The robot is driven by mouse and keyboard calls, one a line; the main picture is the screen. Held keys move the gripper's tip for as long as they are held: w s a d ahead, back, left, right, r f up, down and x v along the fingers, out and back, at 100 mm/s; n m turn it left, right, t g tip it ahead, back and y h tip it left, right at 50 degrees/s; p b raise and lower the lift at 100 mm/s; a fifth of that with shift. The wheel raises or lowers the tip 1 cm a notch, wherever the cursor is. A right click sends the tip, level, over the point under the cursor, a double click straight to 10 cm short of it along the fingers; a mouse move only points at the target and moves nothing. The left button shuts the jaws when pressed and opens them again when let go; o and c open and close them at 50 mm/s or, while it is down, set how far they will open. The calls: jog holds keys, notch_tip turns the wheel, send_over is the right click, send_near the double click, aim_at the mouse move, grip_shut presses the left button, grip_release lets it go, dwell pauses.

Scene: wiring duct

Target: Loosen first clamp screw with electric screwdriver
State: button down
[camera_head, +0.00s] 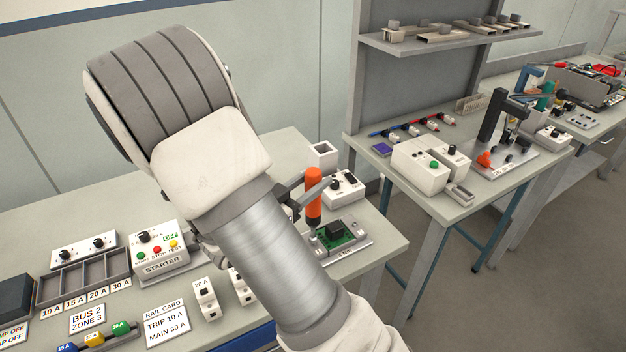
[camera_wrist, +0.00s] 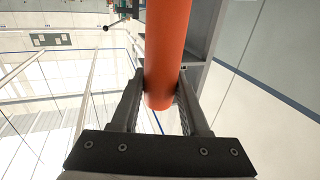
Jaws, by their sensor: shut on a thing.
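My gripper (camera_head: 304,197) is shut on an orange screwdriver (camera_head: 313,200), which stands upright in the head view. In the wrist view the orange handle (camera_wrist: 166,45) sits between the two fingers of my gripper (camera_wrist: 161,88). The screwdriver's lower end is above a green block (camera_head: 335,232) on a grey base plate (camera_head: 345,246) at the bench's right end. My arm and the handle hide part of that area. The clamp screw is too small or hidden to make out, and I cannot tell whether the tip touches anything.
A white box with a black knob (camera_head: 343,187) and an open white holder (camera_head: 323,155) stand close behind the screwdriver. The starter box (camera_head: 160,252), a compartment tray (camera_head: 88,279) and label cards (camera_head: 87,318) lie to the left. A second bench (camera_head: 450,205) stands to the right, across a gap.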

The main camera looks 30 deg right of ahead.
jog(key=shift+s+f, duration=0.1)
jog(key=shift+f, duration=0.5)
dwell(1.0)
jog(key=shift+r, duration=0.15)
dwell(1.0)
jog(key=shift+r+p, duration=2.75)
jog(key=shift+r, duration=0.4)
